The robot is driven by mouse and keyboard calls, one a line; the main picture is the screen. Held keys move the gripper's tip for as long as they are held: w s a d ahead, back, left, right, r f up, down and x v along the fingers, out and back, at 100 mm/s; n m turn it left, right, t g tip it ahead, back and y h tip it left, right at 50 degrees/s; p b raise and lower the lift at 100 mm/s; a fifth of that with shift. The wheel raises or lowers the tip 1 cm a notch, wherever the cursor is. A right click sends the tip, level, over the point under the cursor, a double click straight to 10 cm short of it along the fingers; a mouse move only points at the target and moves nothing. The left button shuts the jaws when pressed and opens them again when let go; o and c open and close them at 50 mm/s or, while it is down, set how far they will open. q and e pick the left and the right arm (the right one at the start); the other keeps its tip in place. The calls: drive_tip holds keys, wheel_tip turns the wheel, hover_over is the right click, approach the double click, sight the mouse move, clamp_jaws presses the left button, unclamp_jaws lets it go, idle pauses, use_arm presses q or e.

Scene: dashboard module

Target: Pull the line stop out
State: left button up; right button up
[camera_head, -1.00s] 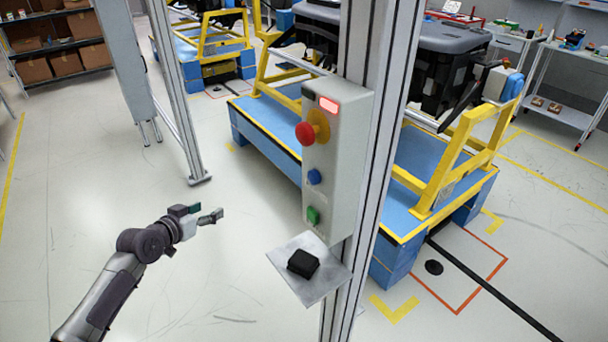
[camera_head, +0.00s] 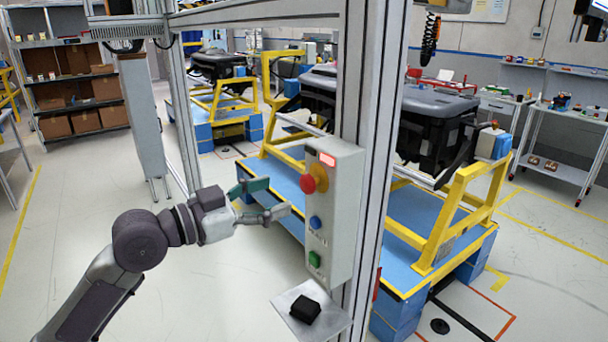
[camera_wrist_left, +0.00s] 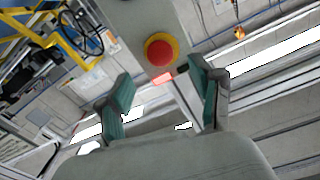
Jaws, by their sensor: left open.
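The line stop is a red mushroom button on a yellow collar (camera_head: 309,183) at the upper part of a grey control box. In the left wrist view the red button (camera_wrist_left: 160,53) shows a little beyond my fingertips, between them in the picture. The box (camera_head: 338,220) also carries a lit red lamp (camera_head: 327,159), a blue button (camera_head: 315,222) and a green button (camera_head: 314,259). My left gripper (camera_head: 268,200) is open and empty, to the left of the box and apart from the button. Its green finger pads (camera_wrist_left: 162,98) are spread. My right gripper is not seen.
The box is fixed to a metal post (camera_head: 372,150). A small shelf (camera_head: 335,326) with a black object (camera_head: 305,309) sits below it. A blue and yellow platform (camera_head: 413,219) stands behind. The floor at left is clear.

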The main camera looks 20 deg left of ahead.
sight(303, 186)
use_arm(q)
drive_tip(key=p+x, duration=0.2)
drive_tip(key=x, duration=0.4)
drive_tip(key=shift+w+d+r, duration=0.1)
drive_tip(key=shift+w, duration=0.1)
drive_tip(key=shift+w+d, duration=0.4)
drive_tip(key=shift+w, duration=0.05)
